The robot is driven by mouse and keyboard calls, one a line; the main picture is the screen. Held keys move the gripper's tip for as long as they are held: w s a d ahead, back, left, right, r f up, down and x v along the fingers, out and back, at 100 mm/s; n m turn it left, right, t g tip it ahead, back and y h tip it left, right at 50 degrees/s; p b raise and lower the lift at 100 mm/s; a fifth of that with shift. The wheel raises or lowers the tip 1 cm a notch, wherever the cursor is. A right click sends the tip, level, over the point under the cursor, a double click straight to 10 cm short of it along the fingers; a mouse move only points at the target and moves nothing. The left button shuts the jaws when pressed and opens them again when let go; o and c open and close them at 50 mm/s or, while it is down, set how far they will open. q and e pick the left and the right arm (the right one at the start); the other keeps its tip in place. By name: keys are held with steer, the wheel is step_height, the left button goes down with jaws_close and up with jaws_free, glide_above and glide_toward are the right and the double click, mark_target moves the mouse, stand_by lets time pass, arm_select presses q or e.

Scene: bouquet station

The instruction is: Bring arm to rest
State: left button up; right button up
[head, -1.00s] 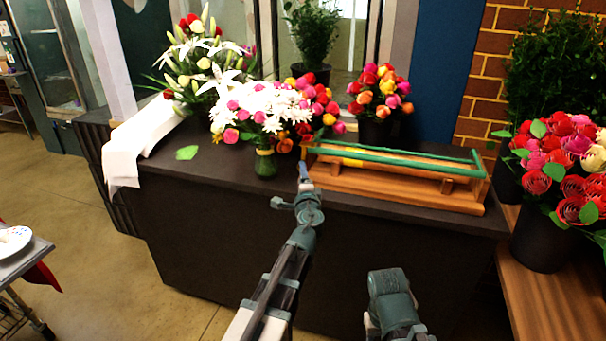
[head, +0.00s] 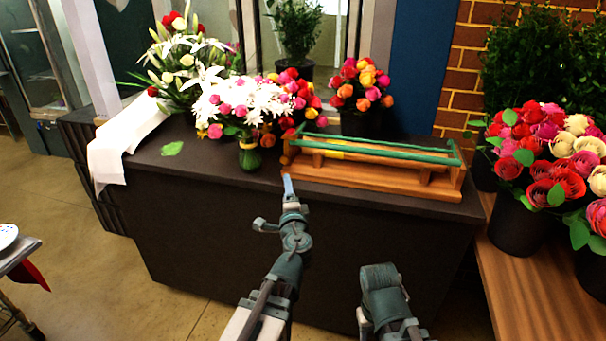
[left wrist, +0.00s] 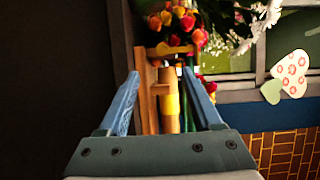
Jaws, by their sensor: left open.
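My left gripper (head: 288,186) is in front of the counter's front edge, below the vase and the wooden rack. In the left wrist view its two blue fingers (left wrist: 162,98) stand wide apart. Nothing is held between them; part of the wooden rack (left wrist: 144,95) and a yellow piece show beyond. My right arm (head: 384,295) shows at the bottom of the head view, bent low in front of the counter. Its gripper is not visible.
Flower buckets (head: 520,225) stand on a wooden bench at right.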

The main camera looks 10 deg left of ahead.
arm_select(q)
steer(key=s+d+f+n+g, duration=0.3)
steer(key=s+f+n+g, duration=0.65)
steer(key=f, duration=0.45)
steer(key=s+d+f+g+h, duration=0.3)
steer(key=s+d+f, duration=0.1)
steer(key=s+d, duration=0.25)
steer(key=s+d+f+g+h, duration=0.2)
steer(key=s+d+f+g, duration=0.25)
steer(key=s, duration=0.35)
step_height(320, 180, up, 17)
steer(key=d+p, duration=0.1)
steer(key=p, duration=1.5)
steer(key=shift+s+d+f+h, duration=0.2)
steer(key=shift+s+d+h, duration=0.1)
steer(key=shift+s+d, duration=0.1)
